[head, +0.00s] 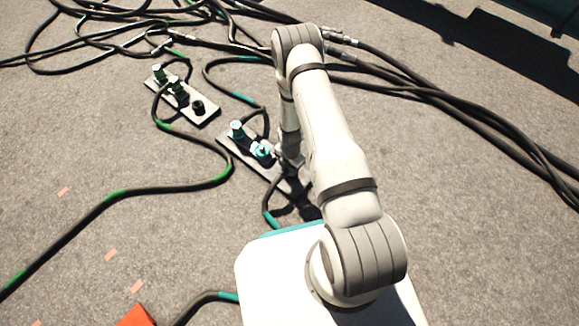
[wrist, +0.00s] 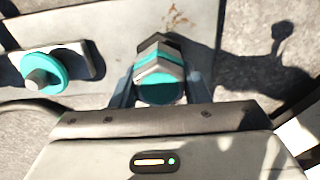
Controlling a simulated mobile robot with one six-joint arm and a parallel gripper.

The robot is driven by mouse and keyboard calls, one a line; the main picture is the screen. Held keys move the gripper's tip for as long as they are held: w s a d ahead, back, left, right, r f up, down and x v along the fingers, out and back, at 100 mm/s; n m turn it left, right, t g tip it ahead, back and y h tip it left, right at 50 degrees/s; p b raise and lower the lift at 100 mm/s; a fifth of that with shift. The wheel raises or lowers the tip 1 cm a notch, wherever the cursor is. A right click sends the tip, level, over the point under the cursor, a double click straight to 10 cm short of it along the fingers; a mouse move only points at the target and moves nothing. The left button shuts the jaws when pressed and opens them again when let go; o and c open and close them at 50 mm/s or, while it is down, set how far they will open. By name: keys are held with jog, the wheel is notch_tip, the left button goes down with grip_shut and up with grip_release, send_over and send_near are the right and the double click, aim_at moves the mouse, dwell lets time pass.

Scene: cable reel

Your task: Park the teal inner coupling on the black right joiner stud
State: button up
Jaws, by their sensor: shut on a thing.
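In the wrist view my gripper (wrist: 158,90) is shut on a teal coupling (wrist: 158,88) with a grey hexagonal collar, a finger on each side. A black stud-like part (wrist: 158,41) shows just beyond the collar, over the grey plate. I cannot tell whether the coupling is seated on it or only in front of it. A second teal coupling (wrist: 41,72) sits on a grey block to the left. In the head view my gripper (head: 290,160) is low over the near joiner plate (head: 228,143); my arm hides the held coupling and the plate's right part.
Teal-marked fittings (head: 237,130) stand on the near plate's left end. A far plate (head: 209,115) carries green-marked fittings (head: 159,73) and a black stud (head: 198,107). Black cables (head: 150,191) loop around both plates. Open floor lies at left.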

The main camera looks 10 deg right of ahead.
jog(key=shift+f+b, duration=0.4)
jog(key=shift+f, duration=0.1)
jog(key=o, duration=1.2)
